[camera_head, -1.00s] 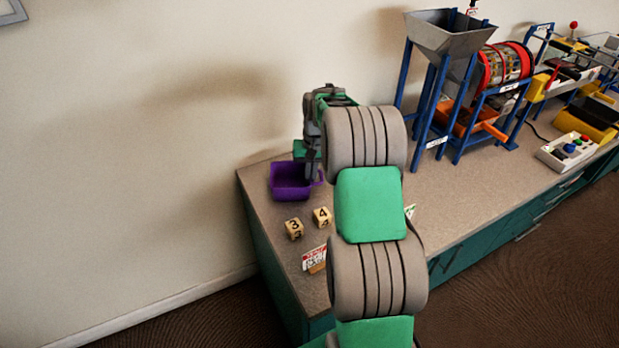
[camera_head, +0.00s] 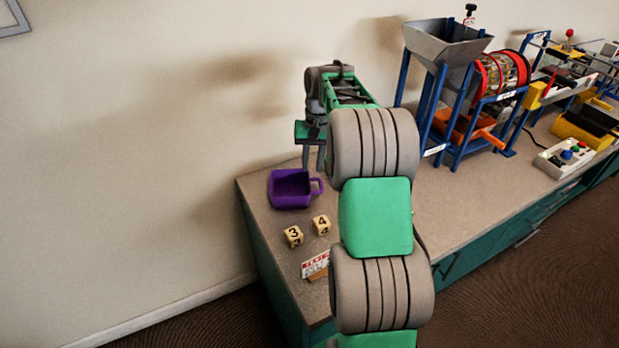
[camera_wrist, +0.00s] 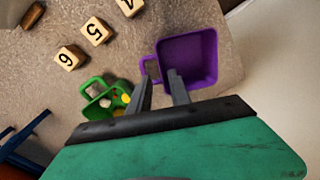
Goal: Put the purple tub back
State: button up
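The purple tub (camera_head: 290,190) stands upright on the counter near its left end, its handle pointing right. It looks empty in the wrist view (camera_wrist: 188,62), where its handle is on its left side. My gripper (camera_head: 313,168) is raised above and just behind the tub's handle, clear of it. In the wrist view my two fingers (camera_wrist: 160,84) are spread with a gap and nothing between them; one finger overlaps the tub's near edge in the picture.
Number blocks (camera_head: 293,236) and a small sign (camera_head: 315,264) lie in front of the tub. A green tub (camera_wrist: 104,98) with small pieces in it shows in the wrist view. A blue-framed hopper machine (camera_head: 440,90) stands to the right. The counter's left edge is close to the tub.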

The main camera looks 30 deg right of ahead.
jog(key=s+a+r+n, duration=0.2)
jog(key=s+a+r, duration=0.4)
jog(key=s+a, duration=0.45)
jog(key=s+a+f+n, duration=0.1)
jog(key=s+a+f, duration=0.2)
jog(key=s, duration=0.4)
jog(key=s+a+f+n+t, duration=0.1)
jog(key=s+a+f+n, duration=0.1)
jog(key=s+a, duration=0.3)
jog(key=s+f, duration=0.1)
jog(key=s, duration=0.2)
jog(key=shift+s+t+h, duration=0.25)
jog(key=shift+t+h, duration=0.05)
jog(key=shift+h, duration=0.1)
jog(key=shift+a, duration=0.1)
